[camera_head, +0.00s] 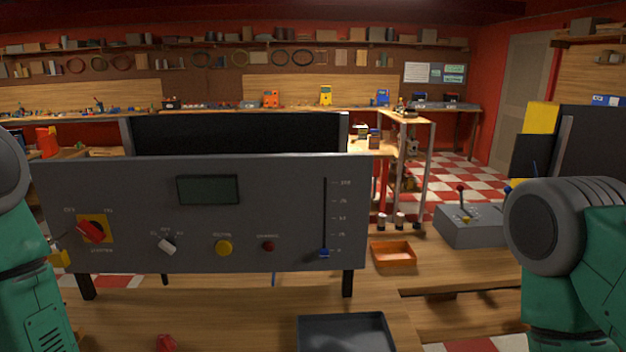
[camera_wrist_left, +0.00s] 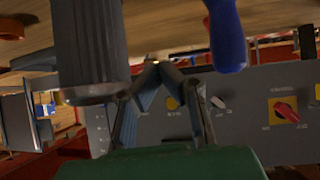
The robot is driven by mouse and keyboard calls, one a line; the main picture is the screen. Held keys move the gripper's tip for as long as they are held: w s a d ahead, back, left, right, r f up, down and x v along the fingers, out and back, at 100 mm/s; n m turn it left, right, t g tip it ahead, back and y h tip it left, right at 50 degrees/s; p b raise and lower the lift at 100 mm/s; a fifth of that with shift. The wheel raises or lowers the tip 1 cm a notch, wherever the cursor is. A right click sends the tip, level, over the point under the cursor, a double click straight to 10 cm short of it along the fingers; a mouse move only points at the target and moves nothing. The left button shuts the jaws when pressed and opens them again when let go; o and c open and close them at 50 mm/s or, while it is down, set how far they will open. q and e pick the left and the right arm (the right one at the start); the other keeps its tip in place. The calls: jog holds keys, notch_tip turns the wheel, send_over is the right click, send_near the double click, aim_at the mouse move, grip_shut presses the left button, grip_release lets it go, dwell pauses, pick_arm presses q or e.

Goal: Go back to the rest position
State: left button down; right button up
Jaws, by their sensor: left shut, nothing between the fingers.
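My left gripper (camera_wrist_left: 155,66) shows in the left wrist view with its fingertips together and nothing between them. In the head view my left arm (camera_head: 30,290) is at the left edge and its gripper is not seen. My right arm (camera_head: 570,250) is at the right edge, its gripper out of view. The grey control panel (camera_head: 200,215) stands upright on the bench; it has a red rotary switch (camera_head: 91,231), a white knob (camera_head: 168,245), a yellow button (camera_head: 223,247), a red button (camera_head: 268,246) and a blue slider (camera_head: 324,252) at the scale's bottom.
A dark tray (camera_head: 345,318) lies in front of the panel and an orange tray (camera_head: 393,254) to its right. A grey joystick box (camera_head: 470,224) is further right. In the left wrist view a dark cylinder (camera_wrist_left: 92,50) and a blue handle (camera_wrist_left: 226,36) appear near the gripper.

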pick_arm(q)
jog(key=s+a+f+g, duration=0.1)
jog(key=s+f+g, duration=0.3)
jog(key=s, duration=0.5)
jog(key=s+a+f+g, duration=0.1)
jog(key=s+f+g, duration=0.25)
jog(key=s, duration=0.55)
jog(key=s+f+g, duration=0.3)
jog(key=s+f, duration=0.1)
jog(key=s, duration=0.4)
notch_tip(320, 180, down, 15)
jog(key=w+b, duration=0.1)
jog(key=b, duration=1.4)
jog(key=shift+w+d+y, duration=0.2)
jog(key=shift+d+y, duration=0.1)
jog(key=shift+y, duration=0.1)
jog(key=shift+w, duration=0.1)
